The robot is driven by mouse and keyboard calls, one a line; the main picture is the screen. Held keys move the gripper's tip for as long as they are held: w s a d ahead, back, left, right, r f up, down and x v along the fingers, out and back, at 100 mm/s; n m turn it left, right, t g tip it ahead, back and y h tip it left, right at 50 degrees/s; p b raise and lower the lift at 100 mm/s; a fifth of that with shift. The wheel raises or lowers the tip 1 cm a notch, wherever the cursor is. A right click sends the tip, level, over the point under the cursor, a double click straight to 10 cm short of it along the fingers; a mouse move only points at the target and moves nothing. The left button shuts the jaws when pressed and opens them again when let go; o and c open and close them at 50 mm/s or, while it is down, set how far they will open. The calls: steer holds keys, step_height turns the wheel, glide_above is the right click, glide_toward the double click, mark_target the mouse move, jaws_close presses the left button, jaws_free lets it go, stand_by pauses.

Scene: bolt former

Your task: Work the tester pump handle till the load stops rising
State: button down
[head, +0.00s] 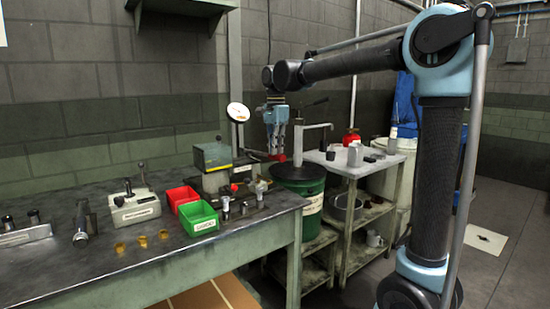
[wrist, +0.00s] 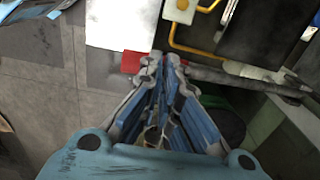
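The tester (head: 215,160) stands at the back right of the bench, with a round white dial gauge (head: 238,112) on a post. The dial reading is too small to tell. Its pump handle is a dark bar with a red grip (head: 275,157); in the wrist view the red grip (wrist: 134,62) shows left of my fingertips and the bar (wrist: 235,78) runs off to the right. My gripper (head: 277,150) points down at the grip end, its fingertips (wrist: 166,62) close together. The fingers hide part of the handle; I cannot tell whether they touch it.
Red (head: 182,196) and green (head: 198,218) bins and small fittings stand in front of the tester. A dark green drum (head: 308,205) is right beside the bench, below my gripper. A cart (head: 352,168) with bottles stands further right.

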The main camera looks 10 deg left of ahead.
steer(key=r, duration=0.5)
steer(key=shift+w+d, duration=0.1)
steer(key=shift+w, duration=0.1)
steer(key=shift+d+r, duration=0.1)
steer(key=shift+r, duration=0.3)
steer(key=shift+s+r, duration=0.1)
steer(key=shift+r, duration=0.25)
steer(key=shift+s+a+f, duration=0.1)
steer(key=shift+s+a, duration=0.05)
steer(key=shift+a, duration=0.05)
stand_by(0.5)
